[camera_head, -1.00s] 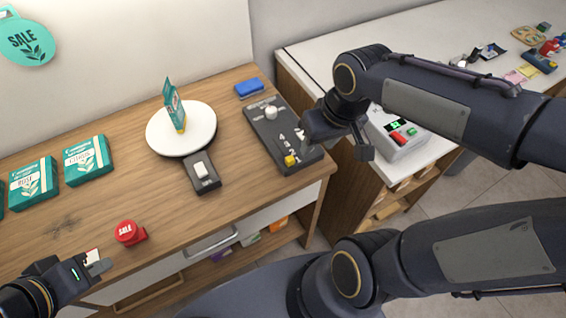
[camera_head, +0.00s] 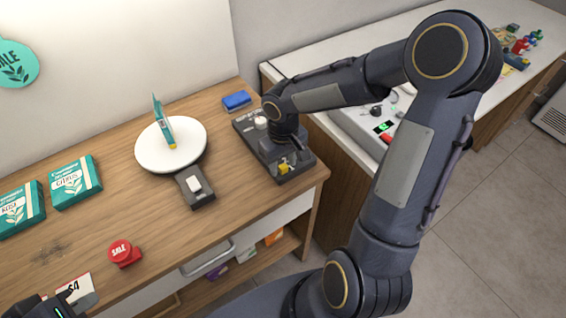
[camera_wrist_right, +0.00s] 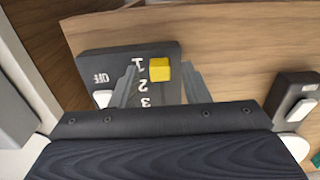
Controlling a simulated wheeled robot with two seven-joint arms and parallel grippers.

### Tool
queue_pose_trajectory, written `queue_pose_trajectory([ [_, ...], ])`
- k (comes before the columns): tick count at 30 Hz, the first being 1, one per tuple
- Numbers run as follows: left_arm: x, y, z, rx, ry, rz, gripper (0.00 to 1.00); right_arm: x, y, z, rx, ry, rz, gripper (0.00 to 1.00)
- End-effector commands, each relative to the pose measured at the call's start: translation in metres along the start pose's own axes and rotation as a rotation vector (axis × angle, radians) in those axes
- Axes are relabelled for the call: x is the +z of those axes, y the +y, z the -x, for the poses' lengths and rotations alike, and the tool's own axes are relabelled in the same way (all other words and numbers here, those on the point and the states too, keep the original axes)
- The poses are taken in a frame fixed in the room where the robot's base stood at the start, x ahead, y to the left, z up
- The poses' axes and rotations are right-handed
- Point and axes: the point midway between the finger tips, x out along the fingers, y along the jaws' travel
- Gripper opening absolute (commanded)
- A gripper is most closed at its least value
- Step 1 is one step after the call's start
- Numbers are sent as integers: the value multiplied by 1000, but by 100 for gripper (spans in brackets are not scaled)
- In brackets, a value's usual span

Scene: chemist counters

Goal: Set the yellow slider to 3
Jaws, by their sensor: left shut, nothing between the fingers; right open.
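The yellow slider (camera_head: 283,169) sits near the front end of the dark control panel (camera_head: 303,168) on the wooden counter. In the right wrist view the yellow slider (camera_wrist_right: 159,69) stands beside the mark 1, with 2 and 3 further along towards my gripper's base. My right gripper (camera_head: 290,160) is open and low over the panel. In the wrist view its fingers lie on either side of the slider, with visible gaps; contact cannot be told. My left gripper (camera_head: 68,294) is shut and empty at the lower left, partly cut off by the frame.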

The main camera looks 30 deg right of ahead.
Motion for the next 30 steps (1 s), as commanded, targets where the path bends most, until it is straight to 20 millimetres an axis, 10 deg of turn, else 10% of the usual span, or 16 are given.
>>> queue_pose_trajectory([
  [11,0,0,0,0,0,0,0,0,0,-7,0,0,1,40],
  [20,0,0,0,0,0,0,0,0,0,-7,0,0,1,1],
  [30,2,-2,-4,0,0,0,0,-6,-1,-8,-1,2,0,0],
])
